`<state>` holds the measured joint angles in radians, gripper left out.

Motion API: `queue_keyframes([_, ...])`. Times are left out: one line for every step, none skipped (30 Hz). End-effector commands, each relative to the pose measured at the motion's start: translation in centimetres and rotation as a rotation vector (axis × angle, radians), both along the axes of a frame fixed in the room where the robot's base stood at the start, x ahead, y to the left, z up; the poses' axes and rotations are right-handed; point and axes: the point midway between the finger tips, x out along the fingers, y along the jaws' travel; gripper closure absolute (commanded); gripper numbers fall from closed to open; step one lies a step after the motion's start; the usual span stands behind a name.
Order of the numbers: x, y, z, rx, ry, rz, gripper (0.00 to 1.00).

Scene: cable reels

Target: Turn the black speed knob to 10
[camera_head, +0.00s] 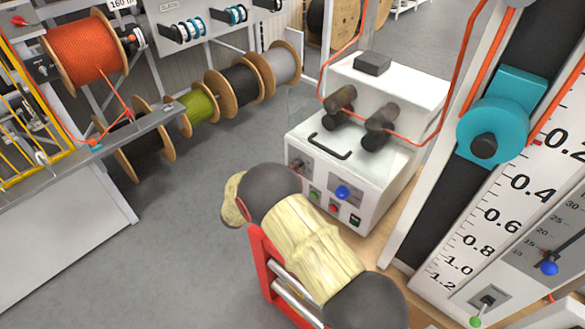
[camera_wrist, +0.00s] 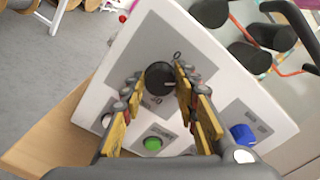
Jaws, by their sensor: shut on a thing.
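The black speed knob (camera_wrist: 159,80) is round and sits on a grey plate (camera_wrist: 135,58) on the white machine's panel. A printed 0 shows above it in the wrist view, and another number, partly hidden, shows below it. My gripper (camera_wrist: 161,74) has its yellow-padded fingers on both sides of the knob, shut on it. I cannot read where the knob points. In the head view, the white machine (camera_head: 400,100) stands right of centre, and my arm covers part of the space in front of it.
On the same panel are a blue knob (camera_wrist: 242,134) and a green button (camera_wrist: 152,144), close to my fingers. Black rollers (camera_head: 381,127) and an orange cable (camera_head: 454,90) are above. A tall scale with a teal pulley (camera_head: 500,115) stands right. Grey floor (camera_head: 190,240) is clear at left.

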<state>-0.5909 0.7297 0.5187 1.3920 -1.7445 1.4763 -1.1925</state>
Motion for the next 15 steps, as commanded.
queue_keyframes([0.09,0.09,0.11,0.001,-0.002,0.002,0.95])
queue_keyframes([0.09,0.09,0.11,0.001,-0.002,0.002,0.95])
queue_keyframes([0.09,0.09,0.11,0.002,-0.003,0.002,0.95])
queue_keyframes([0.10,0.10,0.12,0.002,-0.003,0.002,0.95])
queue_keyframes([0.10,0.10,0.12,0.002,-0.003,0.002,0.70])
queue_keyframes([0.10,0.10,0.13,0.001,-0.003,0.003,0.67])
queue_keyframes([0.09,0.11,0.12,0.002,-0.003,0.002,0.66])
queue_keyframes([0.09,0.09,0.10,0.002,-0.003,0.002,0.64])
queue_keyframes([0.08,0.08,0.10,0.002,-0.003,0.002,0.62])
queue_keyframes([0.06,0.08,0.09,0.001,-0.002,0.002,0.60])
queue_keyframes([0.07,0.07,0.08,0.001,-0.002,0.002,0.58])
queue_keyframes([0.05,0.07,0.07,0.001,-0.001,0.001,0.56])
queue_keyframes([0.05,0.06,0.06,0.001,-0.001,0.001,0.54])
queue_keyframes([0.05,0.05,0.06,0.001,-0.001,0.001,0.52])
queue_keyframes([0.04,0.04,0.05,0.001,-0.001,0.001,0.51])
